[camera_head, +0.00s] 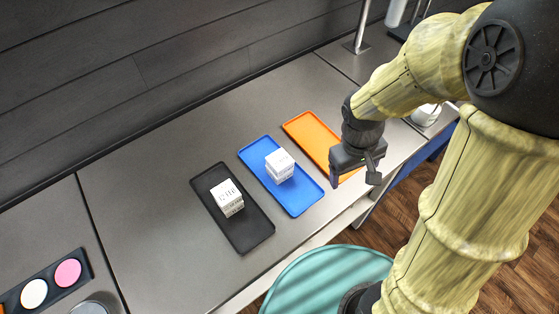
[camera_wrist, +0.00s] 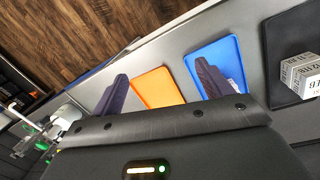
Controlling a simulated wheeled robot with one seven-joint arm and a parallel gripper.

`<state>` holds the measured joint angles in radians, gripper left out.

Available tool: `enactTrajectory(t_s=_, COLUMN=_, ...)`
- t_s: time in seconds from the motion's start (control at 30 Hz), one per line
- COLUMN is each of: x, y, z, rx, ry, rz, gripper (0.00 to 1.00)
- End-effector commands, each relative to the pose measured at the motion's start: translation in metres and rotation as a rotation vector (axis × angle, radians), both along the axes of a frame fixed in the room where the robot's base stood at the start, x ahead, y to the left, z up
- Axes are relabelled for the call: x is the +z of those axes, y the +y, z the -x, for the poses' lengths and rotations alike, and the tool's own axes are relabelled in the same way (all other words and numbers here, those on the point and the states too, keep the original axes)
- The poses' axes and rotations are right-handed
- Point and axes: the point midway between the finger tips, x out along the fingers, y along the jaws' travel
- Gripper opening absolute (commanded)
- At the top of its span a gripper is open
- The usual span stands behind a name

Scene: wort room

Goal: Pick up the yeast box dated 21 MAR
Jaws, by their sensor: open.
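Two white boxes with dark print stand on trays in the head view. One box (camera_head: 227,197) is on the black tray (camera_head: 246,238), and the other box (camera_head: 280,165) is on the blue tray (camera_head: 308,199). The print is too small for me to read a date on either. My gripper (camera_head: 354,182) is open and empty, above the counter by the orange tray, right of both boxes. In the wrist view its two fingers (camera_wrist: 160,88) are spread apart. The box on the black tray shows at the right edge (camera_wrist: 301,74); the other is mostly hidden behind a finger.
The orange tray (camera_head: 312,137) shows no box on it. A dark holder with pink and white discs (camera_head: 68,272) lies at the far left. A round teal surface (camera_head: 330,272) stands in front of the counter. Bare grey counter (camera_head: 150,220) lies left of the black tray.

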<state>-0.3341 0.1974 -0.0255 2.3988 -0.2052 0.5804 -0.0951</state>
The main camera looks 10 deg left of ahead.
Motion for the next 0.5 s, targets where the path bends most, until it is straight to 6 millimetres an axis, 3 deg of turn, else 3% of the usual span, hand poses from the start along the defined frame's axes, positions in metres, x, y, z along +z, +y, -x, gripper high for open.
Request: enactTrajectory(t_s=0.5, x=-0.027, y=0.134, z=0.007, rx=0.968, ry=0.253, rz=0.564, gripper=0.78)
